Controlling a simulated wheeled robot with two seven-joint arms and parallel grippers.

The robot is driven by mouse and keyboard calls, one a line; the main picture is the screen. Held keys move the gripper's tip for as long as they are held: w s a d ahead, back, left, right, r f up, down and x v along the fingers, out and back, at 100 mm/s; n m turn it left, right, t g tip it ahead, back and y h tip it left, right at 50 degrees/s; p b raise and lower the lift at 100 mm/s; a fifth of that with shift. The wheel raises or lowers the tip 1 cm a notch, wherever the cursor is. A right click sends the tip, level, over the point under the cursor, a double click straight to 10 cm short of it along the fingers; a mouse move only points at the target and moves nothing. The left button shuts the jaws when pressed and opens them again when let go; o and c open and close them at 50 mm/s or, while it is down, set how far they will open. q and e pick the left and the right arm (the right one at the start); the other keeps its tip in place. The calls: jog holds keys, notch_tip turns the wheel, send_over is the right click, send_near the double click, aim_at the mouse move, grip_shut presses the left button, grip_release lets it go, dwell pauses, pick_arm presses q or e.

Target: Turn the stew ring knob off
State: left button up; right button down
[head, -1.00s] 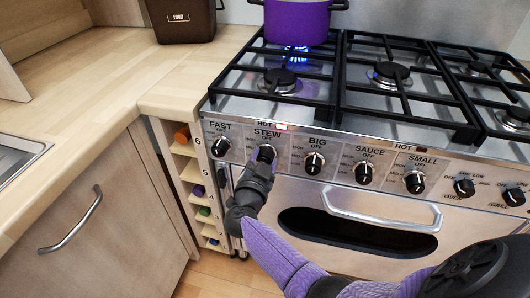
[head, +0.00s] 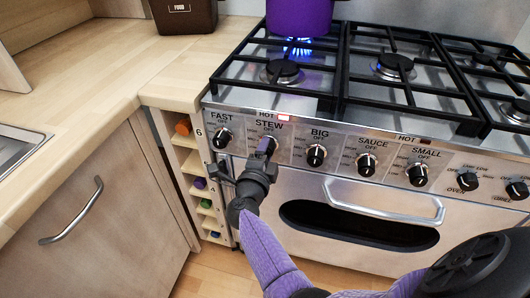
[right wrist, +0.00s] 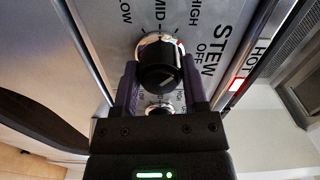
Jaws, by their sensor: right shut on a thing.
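The stew ring knob (right wrist: 160,66) is black with a bright metal collar, on the cooker's front panel below the STEW label. In the right wrist view it sits between the two fingers of my right gripper (head: 267,149), which is shut on it. The knob has a pale pointer line, but I cannot tell its exact setting. The OFF mark (right wrist: 202,53) is to the right of it there. The back left burner flame (head: 298,45) burns blue under a purple pot (head: 300,17). My left gripper is not in view.
The FAST knob (head: 222,138) is just left and the BIG knob (head: 316,155) just right of my gripper. The oven handle (head: 384,207) juts out lower right. A red HOT light (head: 284,117) glows above STEW. A bottle rack (head: 187,157) stands left of the cooker.

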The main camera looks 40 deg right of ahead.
jog(key=m, duration=0.2)
jog(key=shift+f+m+b, duration=0.2)
jog(key=shift+m+b, duration=0.15)
jog(key=shift+m, duration=0.05)
jog(key=m, duration=0.2)
jog(key=shift+m+b, duration=0.3)
jog(key=shift+b, duration=0.05)
jog(key=shift+m+b, duration=0.3)
jog(key=shift+m, duration=1.5)
jog(key=shift+c, duration=0.6)
grip_release()
jog(key=shift+r, duration=0.1)
